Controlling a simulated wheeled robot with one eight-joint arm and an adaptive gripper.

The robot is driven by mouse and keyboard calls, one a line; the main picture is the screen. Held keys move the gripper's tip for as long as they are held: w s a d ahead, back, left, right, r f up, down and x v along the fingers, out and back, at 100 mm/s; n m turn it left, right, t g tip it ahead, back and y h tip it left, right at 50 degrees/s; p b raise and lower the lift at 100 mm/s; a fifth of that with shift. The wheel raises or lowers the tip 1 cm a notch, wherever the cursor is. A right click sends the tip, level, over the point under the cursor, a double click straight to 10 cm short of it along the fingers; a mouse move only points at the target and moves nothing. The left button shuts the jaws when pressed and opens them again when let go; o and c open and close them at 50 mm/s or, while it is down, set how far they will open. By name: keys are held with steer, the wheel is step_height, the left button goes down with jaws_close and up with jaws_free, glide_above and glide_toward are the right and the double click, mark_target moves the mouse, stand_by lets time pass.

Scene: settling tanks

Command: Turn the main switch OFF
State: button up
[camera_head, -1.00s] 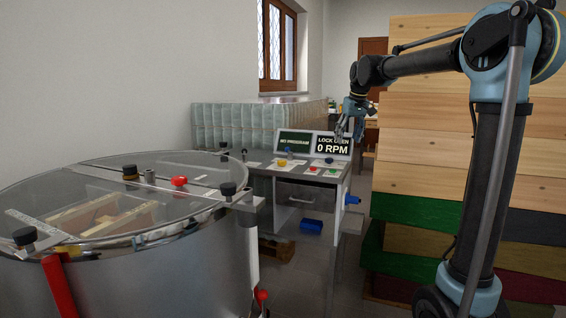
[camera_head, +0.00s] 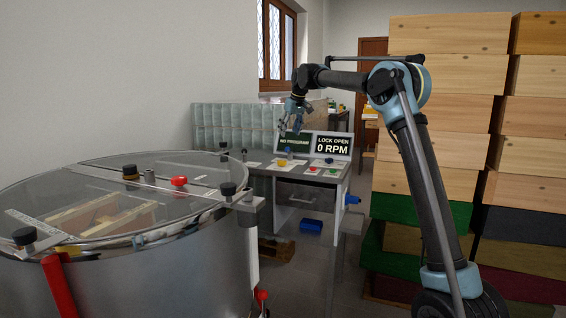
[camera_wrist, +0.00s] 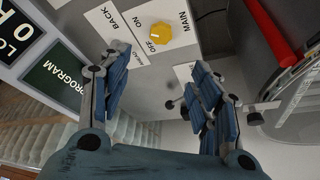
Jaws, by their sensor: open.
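The main switch is a yellow knob (camera_wrist: 160,33) on a white label reading MAIN, OFF and ON, at the top of the wrist view. It is small on the control desk in the head view (camera_head: 281,163). I cannot tell for certain which mark the knob points to. My gripper (camera_wrist: 160,60) is open and empty, its two blue-grey fingers spread, with the knob beyond the gap between their tips. In the head view my gripper (camera_head: 291,127) hangs above the left part of the desk, apart from the knob.
The desk (camera_head: 310,176) also carries red, green and blue controls and a display (camera_head: 333,146) reading LOCK OPEN, 0 RPM. A steel drum (camera_head: 150,265) with a clear lid stands at left. Stacked wooden boxes (camera_head: 445,80) stand at right.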

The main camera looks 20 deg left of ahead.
mark_target(282, 161)
steer(key=x, duration=1.7)
steer(key=shift+c, duration=0.4)
steer(key=c, duration=1)
